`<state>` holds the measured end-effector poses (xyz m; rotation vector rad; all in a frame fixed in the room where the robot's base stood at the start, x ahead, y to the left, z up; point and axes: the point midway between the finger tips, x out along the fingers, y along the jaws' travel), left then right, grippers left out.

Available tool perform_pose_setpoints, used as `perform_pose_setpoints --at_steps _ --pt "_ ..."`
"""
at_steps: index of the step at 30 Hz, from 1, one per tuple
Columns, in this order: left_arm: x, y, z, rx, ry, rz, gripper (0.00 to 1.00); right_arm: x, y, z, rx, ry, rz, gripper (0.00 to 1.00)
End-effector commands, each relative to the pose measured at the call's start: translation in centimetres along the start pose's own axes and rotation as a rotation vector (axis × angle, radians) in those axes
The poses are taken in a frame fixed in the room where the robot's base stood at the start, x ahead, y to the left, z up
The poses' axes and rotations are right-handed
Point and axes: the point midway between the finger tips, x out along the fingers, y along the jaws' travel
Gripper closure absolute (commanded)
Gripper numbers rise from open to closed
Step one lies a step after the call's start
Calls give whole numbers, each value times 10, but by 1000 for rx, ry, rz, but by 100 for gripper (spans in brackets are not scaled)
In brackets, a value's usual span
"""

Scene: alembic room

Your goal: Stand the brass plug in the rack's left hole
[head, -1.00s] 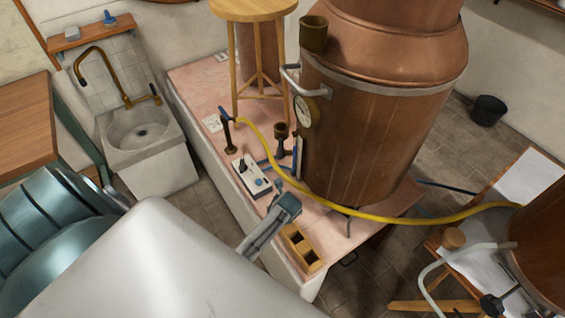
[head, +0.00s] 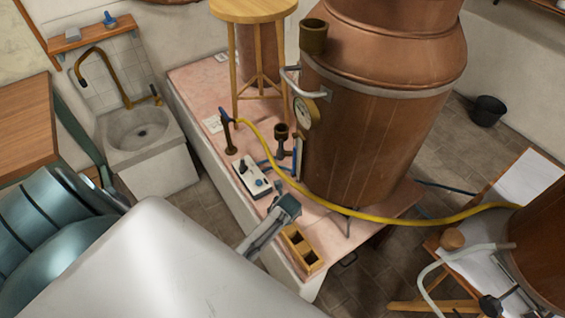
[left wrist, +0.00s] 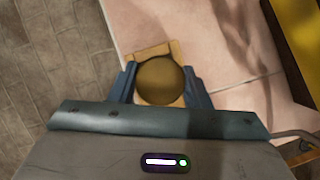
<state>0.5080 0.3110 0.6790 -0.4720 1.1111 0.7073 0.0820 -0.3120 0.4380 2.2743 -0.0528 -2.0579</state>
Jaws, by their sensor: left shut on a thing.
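The rack (head: 317,267) is a small yellowish wooden block with two dark square holes, near the front edge of the pink tiled bench in the head view. My left gripper (head: 287,208) is just beyond the rack in that view; its fingertips are hidden there. In the left wrist view my left gripper (left wrist: 160,88) is shut on the brass plug (left wrist: 160,80), seen end-on as a round dull disc. A tan wooden block (left wrist: 153,50) that looks like the rack shows behind the plug. I cannot tell the gap between them. My right gripper is not in view.
The large copper still (head: 375,130) stands behind. A yellow panel (left wrist: 302,40) is cut off at the wrist view's right.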

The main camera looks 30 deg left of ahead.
Motion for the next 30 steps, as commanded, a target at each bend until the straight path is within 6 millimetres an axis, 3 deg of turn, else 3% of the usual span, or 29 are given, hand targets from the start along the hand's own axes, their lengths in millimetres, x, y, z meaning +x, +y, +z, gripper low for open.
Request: perform_pose_setpoints --at_steps 28,29,30 --pt "4 0 -1 0 -1 -1 83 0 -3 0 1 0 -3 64" --pt "4 0 -1 0 -1 -1 55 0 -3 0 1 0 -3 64" --pt "4 0 -1 0 -1 -1 47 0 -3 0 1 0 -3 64"
